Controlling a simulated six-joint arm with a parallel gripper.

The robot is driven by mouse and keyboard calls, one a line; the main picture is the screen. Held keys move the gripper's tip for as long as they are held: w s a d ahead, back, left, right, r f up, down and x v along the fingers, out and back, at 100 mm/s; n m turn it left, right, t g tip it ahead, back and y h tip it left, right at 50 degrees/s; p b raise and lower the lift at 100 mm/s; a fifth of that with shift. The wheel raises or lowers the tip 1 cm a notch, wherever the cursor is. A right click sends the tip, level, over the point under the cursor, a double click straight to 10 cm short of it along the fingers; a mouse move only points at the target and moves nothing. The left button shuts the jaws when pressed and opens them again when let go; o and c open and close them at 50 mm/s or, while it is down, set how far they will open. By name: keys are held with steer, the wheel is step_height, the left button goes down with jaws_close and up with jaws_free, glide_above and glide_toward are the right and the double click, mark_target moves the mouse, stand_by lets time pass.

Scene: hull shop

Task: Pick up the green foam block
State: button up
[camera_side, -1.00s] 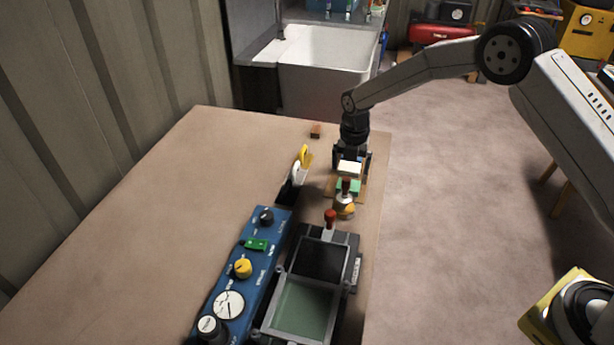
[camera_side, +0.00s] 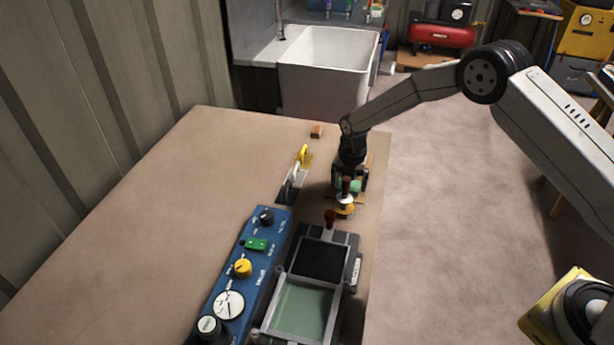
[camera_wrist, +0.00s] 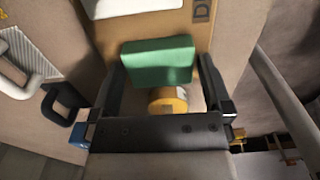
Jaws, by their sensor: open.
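The green foam block (camera_wrist: 158,62) lies on a tan board (camera_wrist: 200,28) in the wrist view. My gripper (camera_wrist: 160,75) is open, with one finger on each side of the block. The block is not clamped. In the side view my gripper (camera_side: 350,186) is low over the right edge of the bench, and only a little of the green block (camera_side: 356,185) shows between its fingers.
A yellow-banded stamp (camera_side: 345,209) stands just in front of the gripper; its yellow part (camera_wrist: 168,99) shows below the block. A white block (camera_wrist: 130,8) lies beyond. The bench's left is clear.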

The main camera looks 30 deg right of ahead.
steer(key=c, duration=0.9)
steer(key=shift+r, duration=3.5)
